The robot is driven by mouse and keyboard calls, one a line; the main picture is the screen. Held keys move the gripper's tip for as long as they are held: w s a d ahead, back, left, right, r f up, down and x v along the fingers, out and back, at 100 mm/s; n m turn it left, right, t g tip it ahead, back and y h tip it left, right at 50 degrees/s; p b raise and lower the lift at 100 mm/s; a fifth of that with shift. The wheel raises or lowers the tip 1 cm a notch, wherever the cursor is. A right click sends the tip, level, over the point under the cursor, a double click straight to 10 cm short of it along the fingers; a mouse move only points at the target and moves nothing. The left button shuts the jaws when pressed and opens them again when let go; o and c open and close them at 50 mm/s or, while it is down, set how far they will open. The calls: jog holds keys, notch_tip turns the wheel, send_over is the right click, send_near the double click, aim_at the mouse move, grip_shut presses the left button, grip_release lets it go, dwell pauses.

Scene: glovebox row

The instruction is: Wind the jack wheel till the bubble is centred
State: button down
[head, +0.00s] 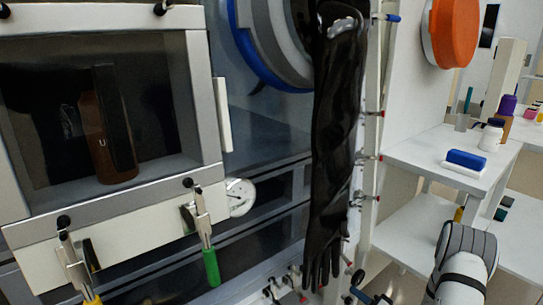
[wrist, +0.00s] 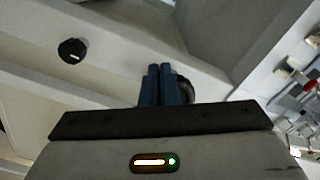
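I cannot make out a jack wheel or a level bubble for certain in either view. In the wrist view my gripper (wrist: 160,68) points at a pale panel, its two blue fingers close together with nothing seen between them. A dark round thing (wrist: 187,89) shows just right of the fingers, partly hidden behind them; I cannot tell whether it is a wheel or a knob, or whether they touch. A black knob (wrist: 72,50) with a white mark sits on the panel to the left.
A glovebox door (head: 130,232) with toggle clamps, one with a green handle (head: 211,268), fills the left. A white dial (head: 240,197) is beside it. A black glove (head: 336,150) hangs in the middle. A white bench (head: 440,150) with bottles stands right.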

jog(key=shift+w+d+f, duration=0.2)
jog(key=shift+d, duration=0.05)
dwell(0.3)
jog(key=v, duration=0.6)
jog(key=shift+s+a+f+p, duration=0.2)
jog(key=shift+a+f+p, duration=0.05)
jog(key=shift+f+p, duration=0.1)
dwell(0.3)
